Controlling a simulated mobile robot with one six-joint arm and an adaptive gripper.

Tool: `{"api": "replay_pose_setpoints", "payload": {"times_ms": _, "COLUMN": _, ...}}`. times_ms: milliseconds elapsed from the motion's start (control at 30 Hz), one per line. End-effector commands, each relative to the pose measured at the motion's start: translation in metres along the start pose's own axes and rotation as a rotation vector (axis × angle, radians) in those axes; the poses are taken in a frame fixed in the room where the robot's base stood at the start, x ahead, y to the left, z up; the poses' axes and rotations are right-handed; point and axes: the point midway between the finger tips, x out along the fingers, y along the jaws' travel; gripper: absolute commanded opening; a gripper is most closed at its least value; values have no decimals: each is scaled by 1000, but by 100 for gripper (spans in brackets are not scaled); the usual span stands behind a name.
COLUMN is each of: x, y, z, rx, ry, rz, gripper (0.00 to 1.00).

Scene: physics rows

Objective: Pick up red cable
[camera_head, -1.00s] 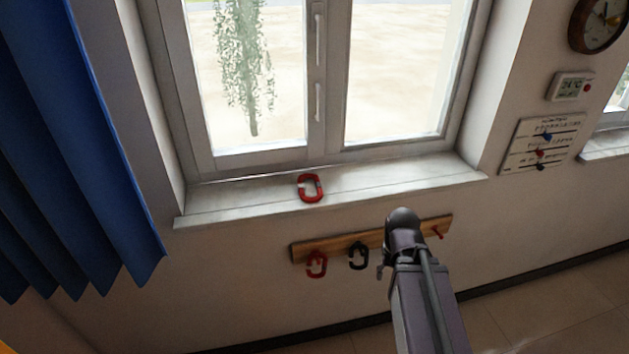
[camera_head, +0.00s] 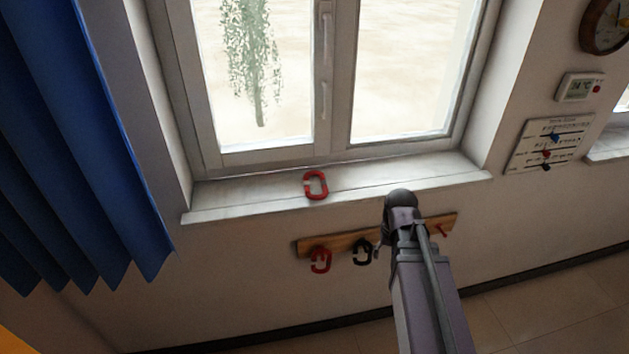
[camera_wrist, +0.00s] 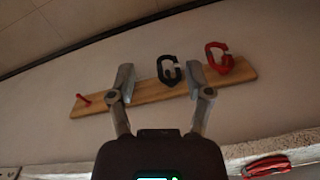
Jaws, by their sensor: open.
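Two red loops show, either of which could be the red cable. One red loop (camera_head: 320,262) hangs from the wooden peg rail (camera_head: 336,242) under the window; in the wrist view it hangs on the right end of the rail (camera_wrist: 217,58). Another red loop (camera_head: 316,185) lies on the window sill; it also shows at the lower right of the wrist view (camera_wrist: 266,167). My gripper (camera_wrist: 161,83) is open and empty, facing the rail. A black loop (camera_wrist: 170,70) appears between its fingers, apparently beyond them. The hanging red loop is right of the right finger. In the head view my arm hides the gripper.
The black loop (camera_head: 362,252) hangs beside the red one. A bare red peg (camera_wrist: 84,100) is at the rail's other end. The window sill (camera_head: 240,201) juts out above the rail. A blue curtain (camera_head: 85,150) hangs at the left.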

Motion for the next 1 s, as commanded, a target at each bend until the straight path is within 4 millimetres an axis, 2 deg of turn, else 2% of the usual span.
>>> {"api": "replay_pose_setpoints", "payload": {"times_ms": 33, "x": -16, "y": -5, "z": -16, "rx": -8, "ry": 0, "rz": -6, "gripper": 65}}
{"api": "replay_pose_setpoints", "payload": {"times_ms": 267, "x": -61, "y": -31, "z": -73, "rx": -44, "ry": -2, "rz": -46, "gripper": 65}}
{"api": "replay_pose_setpoints", "payload": {"times_ms": 700, "x": -144, "y": -100, "z": -179, "rx": -120, "ry": -11, "rz": -126, "gripper": 65}}
{"api": "replay_pose_setpoints", "payload": {"times_ms": 900, "x": -171, "y": -127, "z": -213, "rx": -147, "ry": -15, "rz": -155, "gripper": 65}}
{"api": "replay_pose_setpoints", "payload": {"times_ms": 1000, "x": -178, "y": -136, "z": -223, "rx": -155, "ry": -16, "rz": -163, "gripper": 65}}
